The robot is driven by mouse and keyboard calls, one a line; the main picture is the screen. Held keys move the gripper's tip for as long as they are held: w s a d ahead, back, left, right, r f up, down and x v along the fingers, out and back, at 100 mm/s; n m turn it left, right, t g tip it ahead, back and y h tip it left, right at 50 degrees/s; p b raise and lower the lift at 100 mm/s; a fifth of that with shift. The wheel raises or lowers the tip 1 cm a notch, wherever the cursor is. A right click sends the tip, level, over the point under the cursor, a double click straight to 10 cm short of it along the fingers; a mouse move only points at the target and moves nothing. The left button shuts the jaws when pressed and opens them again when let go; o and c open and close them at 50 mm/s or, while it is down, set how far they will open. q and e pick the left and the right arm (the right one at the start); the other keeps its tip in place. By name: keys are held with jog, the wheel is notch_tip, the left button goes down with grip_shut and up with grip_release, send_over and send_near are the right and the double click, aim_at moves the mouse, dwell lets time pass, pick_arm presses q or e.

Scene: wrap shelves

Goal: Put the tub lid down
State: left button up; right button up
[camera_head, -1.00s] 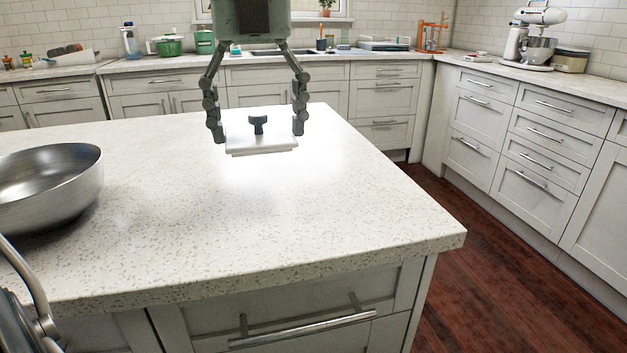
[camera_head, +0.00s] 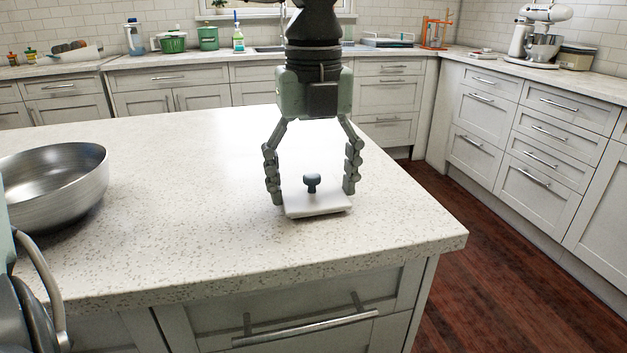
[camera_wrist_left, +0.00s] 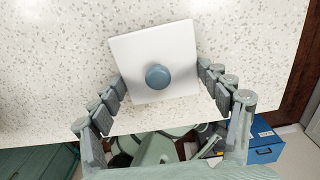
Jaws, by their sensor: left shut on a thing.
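The tub lid (camera_head: 325,207) is a white square plate with a dark blue-grey round knob on top. My left gripper (camera_head: 313,194) is shut on the lid, its two fingers at opposite edges. The lid is level, low over the island countertop (camera_head: 215,215), near its right part; I cannot tell whether it touches. In the left wrist view the lid (camera_wrist_left: 140,52) sits between the fingertips (camera_wrist_left: 161,80), with its knob facing the camera. My right gripper is not in view.
A large steel bowl (camera_head: 50,190) stands on the island at the left. The counter between bowl and lid is clear. The island's right edge lies to the right of the lid, with dark wood floor (camera_head: 460,270) beyond. Back counters hold a stand mixer (camera_head: 540,35) and green containers.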

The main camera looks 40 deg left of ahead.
aim_at(313, 178)
pick_arm(q)
jog(key=shift+f, duration=0.1)
jog(key=o, duration=1)
notch_tip(313, 178, up, 12)
jog(key=shift+r, duration=0.15)
dwell(0.4)
